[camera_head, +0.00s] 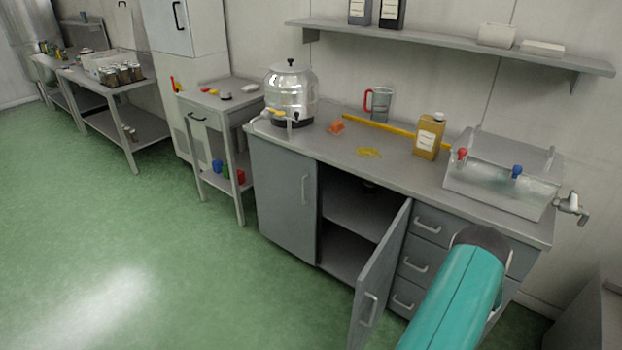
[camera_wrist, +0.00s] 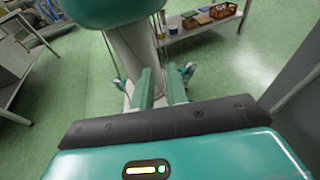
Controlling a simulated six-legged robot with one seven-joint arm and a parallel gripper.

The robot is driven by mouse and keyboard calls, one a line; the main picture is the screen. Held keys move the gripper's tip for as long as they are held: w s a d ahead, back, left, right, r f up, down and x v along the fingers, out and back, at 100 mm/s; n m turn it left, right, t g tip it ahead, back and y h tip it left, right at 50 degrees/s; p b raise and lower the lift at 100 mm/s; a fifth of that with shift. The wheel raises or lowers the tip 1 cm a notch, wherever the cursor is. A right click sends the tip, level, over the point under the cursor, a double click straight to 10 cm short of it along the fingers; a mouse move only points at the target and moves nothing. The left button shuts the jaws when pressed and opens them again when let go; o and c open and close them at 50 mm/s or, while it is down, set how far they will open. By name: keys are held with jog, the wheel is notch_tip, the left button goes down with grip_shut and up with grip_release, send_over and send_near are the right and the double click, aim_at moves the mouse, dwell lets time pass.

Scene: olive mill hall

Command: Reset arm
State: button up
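My arm shows in the head view as a teal link (camera_head: 462,298) with a dark rounded end, at the lower right. It is in front of the drawers and the right part of the counter. The wrist view shows teal parts of my own body, with a black strip and a small lit panel. No object is seen held.
A grey counter (camera_head: 395,158) carries a steel urn (camera_head: 291,92), a jug (camera_head: 379,103), a yellow-brown bottle (camera_head: 429,137) and a clear-fronted tank (camera_head: 500,185). One cabinet door (camera_head: 380,280) stands open near my arm. Green floor (camera_head: 130,250) is clear at left.

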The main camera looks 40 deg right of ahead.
jog(key=w+a+r+n+g+h, duration=0.25)
jog(key=w+r+n+h, duration=0.2)
jog(key=w+r, duration=0.85)
jog(key=w+a+r+n+g+h, duration=0.2)
jog(key=w+a+r+n+h, duration=0.3)
jog(key=w+a+r, duration=0.5)
jog(key=s+a+r+n+t+h, duration=0.1)
jog(key=a+r+n+t+h, duration=0.1)
jog(key=a+r, duration=0.3)
jog(key=s+a+r+n+t+h, duration=0.1)
jog(key=a+r+n+t, duration=0.3)
jog(key=a, duration=0.8)
jog(key=s+a+r+n+t+h, duration=0.1)
jog(key=a+r+n+t+h, duration=0.2)
jog(key=a+r, duration=0.3)
jog(key=shift+s+a, duration=0.2)
jog(key=shift+a, duration=1.25)
